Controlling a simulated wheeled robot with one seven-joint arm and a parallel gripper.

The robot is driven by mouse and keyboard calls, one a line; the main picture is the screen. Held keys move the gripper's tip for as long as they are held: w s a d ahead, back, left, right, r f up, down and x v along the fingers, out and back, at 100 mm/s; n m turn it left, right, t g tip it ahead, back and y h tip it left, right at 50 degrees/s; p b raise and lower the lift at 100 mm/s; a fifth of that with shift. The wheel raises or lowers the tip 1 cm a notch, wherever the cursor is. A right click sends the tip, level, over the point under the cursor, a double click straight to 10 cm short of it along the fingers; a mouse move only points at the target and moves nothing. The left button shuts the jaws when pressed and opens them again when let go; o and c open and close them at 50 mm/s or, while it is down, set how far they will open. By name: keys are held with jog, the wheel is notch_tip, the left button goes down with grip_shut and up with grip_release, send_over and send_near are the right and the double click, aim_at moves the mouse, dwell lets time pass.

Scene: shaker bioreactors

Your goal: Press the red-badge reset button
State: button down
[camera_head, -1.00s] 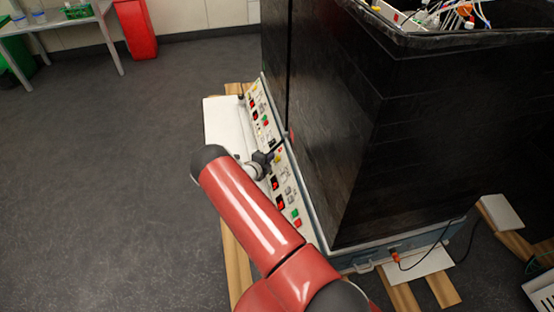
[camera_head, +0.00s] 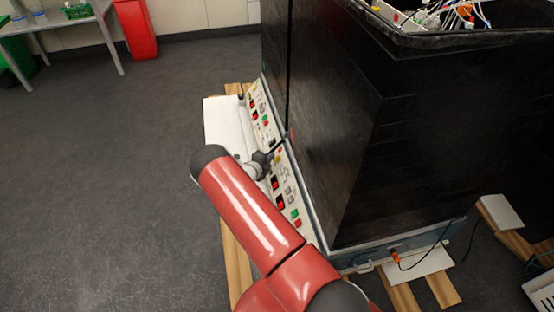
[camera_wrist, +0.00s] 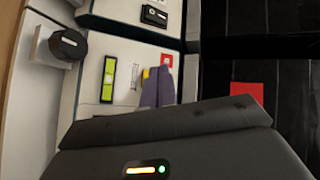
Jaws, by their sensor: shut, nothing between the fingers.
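The sloped control panel (camera_head: 284,188) of the near shaker carries several buttons, displays and switches. My gripper (camera_head: 267,160) is at its upper end, beside a yellow spot (camera_head: 278,157). In the wrist view my fingers (camera_wrist: 158,88) are shut and empty, pointing at the pale panel (camera_wrist: 122,58). A small red badge (camera_wrist: 167,60) shows just beyond the fingertips. A yellow part (camera_wrist: 146,73) shows at their left edge, partly covered by them. The reset button itself is not clearly distinguishable, and I cannot tell whether the fingertips touch the panel.
A second control panel (camera_head: 260,115) continues farther back. A tall black housing (camera_head: 365,130) rises right beside the panels. In the wrist view a dark round knob (camera_wrist: 68,45) stands at the left, and a red square (camera_wrist: 247,97) is on the black wall. Open floor (camera_head: 110,170) lies left.

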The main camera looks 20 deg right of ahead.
jog(key=shift+f, duration=0.1)
jog(key=shift+d+f, duration=0.15)
jog(key=shift+d, duration=0.15)
jog(key=shift+s+d+f+b, duration=0.15)
jog(key=shift+d+f+b, duration=0.2)
jog(key=shift+b, duration=0.2)
dwell(0.5)
jog(key=shift+r, duration=0.1)
jog(key=shift+a+r, duration=0.5)
jog(key=shift+a, duration=0.1)
jog(key=shift+w+a+r+p, duration=0.25)
jog(key=shift+a+r+p, duration=0.2)
jog(key=shift+a+r, duration=0.45)
jog(key=shift+w+a+r+p, duration=0.25)
jog(key=shift+a+r+p, duration=0.15)
jog(key=shift+a+r, duration=0.5)
jog(key=shift+f, duration=0.1)
